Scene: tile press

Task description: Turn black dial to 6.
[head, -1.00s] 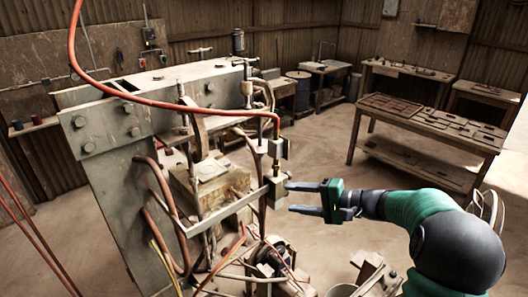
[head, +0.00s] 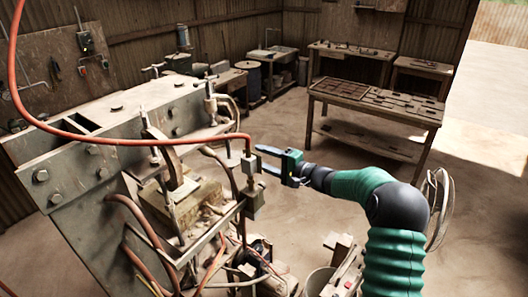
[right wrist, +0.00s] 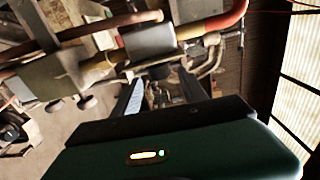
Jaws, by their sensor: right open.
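I cannot make out a black dial or any numbers in either view. The tile press (head: 110,130) is a large, worn metal machine at the left of the head view. Small metal fittings, an upper one (head: 249,164) and a lower box (head: 254,202), sit on its near right side below the red hose. My right gripper (head: 262,157) is open and empty, pointing left, close to the upper fitting. Its dark fingers also show in the right wrist view (right wrist: 160,88), with pipes and a grey fitting (right wrist: 150,40) beyond them. My left gripper is out of view.
A red hose (head: 110,139) arches across the press to the upper fitting. Several cables and hoses hang below. A bucket (head: 318,282) and wooden pieces stand at the bottom centre. A workbench (head: 385,103) stands behind, with open floor before it.

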